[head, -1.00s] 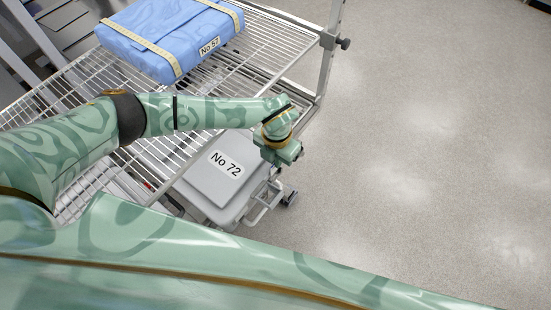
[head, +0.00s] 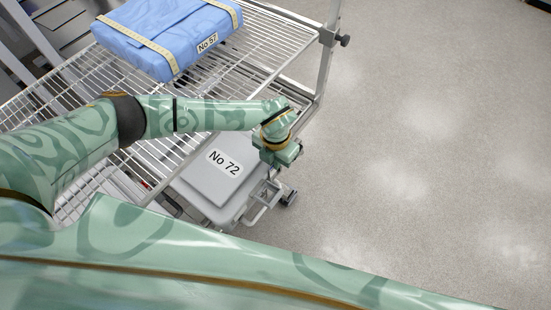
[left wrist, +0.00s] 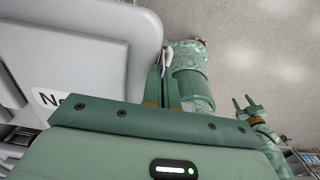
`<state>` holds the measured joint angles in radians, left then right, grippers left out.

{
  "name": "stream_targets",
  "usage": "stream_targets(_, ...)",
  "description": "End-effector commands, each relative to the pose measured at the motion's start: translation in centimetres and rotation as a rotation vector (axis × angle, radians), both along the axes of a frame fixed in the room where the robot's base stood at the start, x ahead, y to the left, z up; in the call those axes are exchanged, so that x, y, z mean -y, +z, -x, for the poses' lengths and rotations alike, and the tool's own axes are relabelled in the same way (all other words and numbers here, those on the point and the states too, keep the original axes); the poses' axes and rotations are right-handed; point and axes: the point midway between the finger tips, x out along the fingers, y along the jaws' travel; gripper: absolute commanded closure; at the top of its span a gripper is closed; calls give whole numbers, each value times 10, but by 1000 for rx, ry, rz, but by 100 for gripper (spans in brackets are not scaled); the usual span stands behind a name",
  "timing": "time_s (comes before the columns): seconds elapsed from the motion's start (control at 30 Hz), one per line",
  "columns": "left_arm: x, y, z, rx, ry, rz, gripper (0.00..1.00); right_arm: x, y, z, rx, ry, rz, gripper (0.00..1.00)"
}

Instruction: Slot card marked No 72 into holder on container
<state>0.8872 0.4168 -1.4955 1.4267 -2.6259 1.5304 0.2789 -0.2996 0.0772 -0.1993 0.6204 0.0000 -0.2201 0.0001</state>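The grey lidded container (head: 190,180) stands below the wire rack, with a "No 72" label (head: 224,162) on its lid. In the left wrist view, the container (left wrist: 95,40) fills the upper left and its label (left wrist: 45,98) is partly covered by my gripper body. My left gripper (head: 278,158) is beside the container's right end, fingers hidden in the head view. In the left wrist view its fingers (left wrist: 163,88) are close together, with a thin pale edge near their tips; I cannot tell whether they hold it. My right gripper (left wrist: 243,101) appears open and empty. No separate card or holder is clearly visible.
Metal framing and a caster (head: 288,197) sit by the container's right end. The speckled floor (head: 430,150) to the right is clear.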

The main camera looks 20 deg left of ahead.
Motion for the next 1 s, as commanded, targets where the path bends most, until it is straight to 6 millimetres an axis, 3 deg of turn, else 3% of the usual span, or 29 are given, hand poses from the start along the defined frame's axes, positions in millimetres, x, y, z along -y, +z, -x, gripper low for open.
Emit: stream_targets(1.0,0,-7,0,0,0,0,100,3,-5,1,-1,3,4,53)
